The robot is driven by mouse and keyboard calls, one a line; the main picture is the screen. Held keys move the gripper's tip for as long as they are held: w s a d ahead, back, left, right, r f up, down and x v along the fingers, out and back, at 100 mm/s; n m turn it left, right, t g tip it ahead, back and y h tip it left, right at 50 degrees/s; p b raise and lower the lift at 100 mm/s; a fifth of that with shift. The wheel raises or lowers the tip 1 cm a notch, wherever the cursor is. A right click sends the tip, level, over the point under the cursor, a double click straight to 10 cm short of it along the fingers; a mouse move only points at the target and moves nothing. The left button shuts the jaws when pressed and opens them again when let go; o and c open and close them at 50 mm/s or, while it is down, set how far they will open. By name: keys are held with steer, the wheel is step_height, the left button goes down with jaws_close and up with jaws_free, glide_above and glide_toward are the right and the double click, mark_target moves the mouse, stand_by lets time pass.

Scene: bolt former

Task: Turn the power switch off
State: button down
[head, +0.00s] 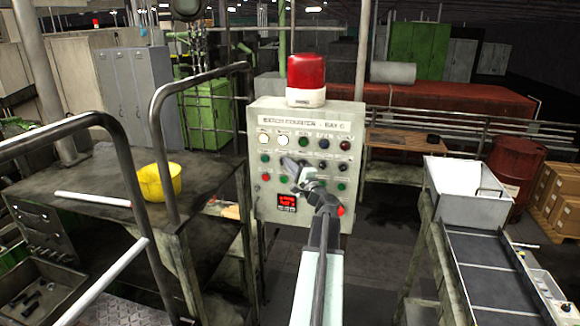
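A grey control panel (268,222) stands upright ahead of me, with "BAY C" readable at the end of its label. Rows of round buttons and knobs in white, green, black and red cover its face. I cannot tell which one is the power switch. A red digital display (287,201) is lit at the lower left of the panel. A red button (340,211) shows at the lower right beside my arm. My gripper (292,170) is in front of the panel's middle and hides some controls. I cannot tell whether it touches the panel or whether its fingers are apart.
A red beacon (306,78) tops the panel. A workbench (100,215) with a yellow bowl (160,182) and metal handrails (165,125) are at the left. A conveyor (490,260) with a white hopper (462,185) is at the right. Dark floor shows between panel and conveyor.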

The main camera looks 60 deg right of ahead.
steer(key=shift+w+a+r+p, duration=0.1)
steer(key=shift+w+r+p, duration=0.05)
steer(key=shift+r+p, duration=0.15)
steer(key=shift+w+a+r+p, duration=0.1)
steer(key=shift+r+p, duration=0.1)
steer(key=shift+r, duration=0.15)
stand_by(1.9)
steer(key=shift+w+a+r, duration=0.1)
steer(key=shift+w+r, duration=0.1)
steer(key=shift+w+r+p, duration=0.1)
steer(key=shift+w+p, duration=0.05)
steer(key=shift+p, duration=0.2)
steer(key=shift+w, duration=0.25)
steer(key=shift+s, duration=0.1)
stand_by(0.4)
steer(key=b+v, duration=0.1)
steer(key=v, duration=0.6)
steer(key=shift+s, duration=0.4)
